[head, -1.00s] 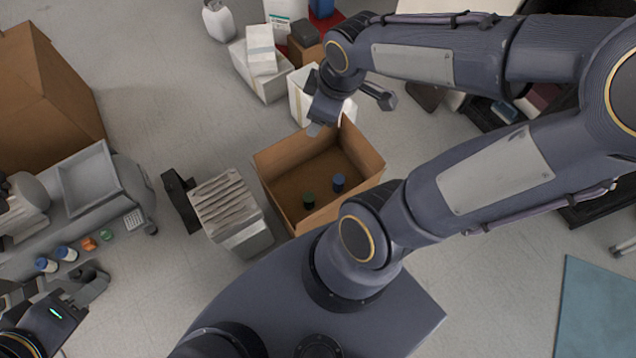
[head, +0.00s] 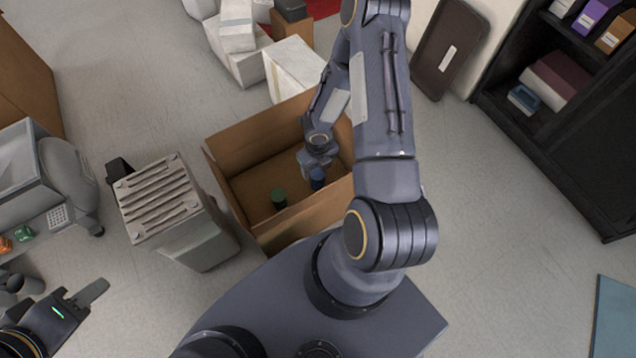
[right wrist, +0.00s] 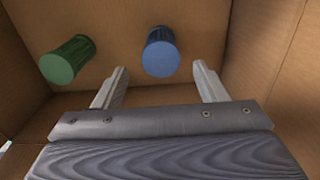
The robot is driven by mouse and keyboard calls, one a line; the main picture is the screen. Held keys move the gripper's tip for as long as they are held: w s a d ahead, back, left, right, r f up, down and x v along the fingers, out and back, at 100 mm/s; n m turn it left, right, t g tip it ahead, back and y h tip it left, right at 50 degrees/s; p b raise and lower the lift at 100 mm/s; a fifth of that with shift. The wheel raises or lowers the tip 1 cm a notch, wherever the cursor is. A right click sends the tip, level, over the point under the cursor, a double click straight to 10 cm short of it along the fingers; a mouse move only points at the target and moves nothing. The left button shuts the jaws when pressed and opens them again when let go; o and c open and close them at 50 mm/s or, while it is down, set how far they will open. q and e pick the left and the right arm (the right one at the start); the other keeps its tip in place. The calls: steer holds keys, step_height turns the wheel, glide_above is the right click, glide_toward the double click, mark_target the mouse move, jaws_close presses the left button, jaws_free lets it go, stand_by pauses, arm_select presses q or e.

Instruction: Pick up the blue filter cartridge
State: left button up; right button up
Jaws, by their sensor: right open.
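The blue filter cartridge (head: 317,177) stands inside the open cardboard box (head: 300,222). My right gripper (head: 314,165) is down inside the box, right by the blue cartridge. In the right wrist view, the blue cartridge (right wrist: 161,53) is ahead of the open, empty fingers (right wrist: 160,80), roughly in line with the gap between them. A green cartridge (head: 279,199) stands to its left; it also shows in the right wrist view (right wrist: 68,60). My left gripper (head: 84,305) is at the lower left, away from the box, with its fingers apart.
The box walls rise close around my right gripper. A grey ribbed-top unit (head: 165,205) stands left of the box, and a white box (head: 293,66) stands behind it. A dark shelf (head: 560,110) is at the right.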

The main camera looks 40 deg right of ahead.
mark_target(318, 173)
step_height(318, 173, down, 8)
steer(key=b, duration=0.4)
steer(key=shift+w+d+r, duration=0.1)
steer(key=shift+r, duration=0.15)
steer(key=shift+r, duration=0.1)
steer(key=c, duration=1.1)
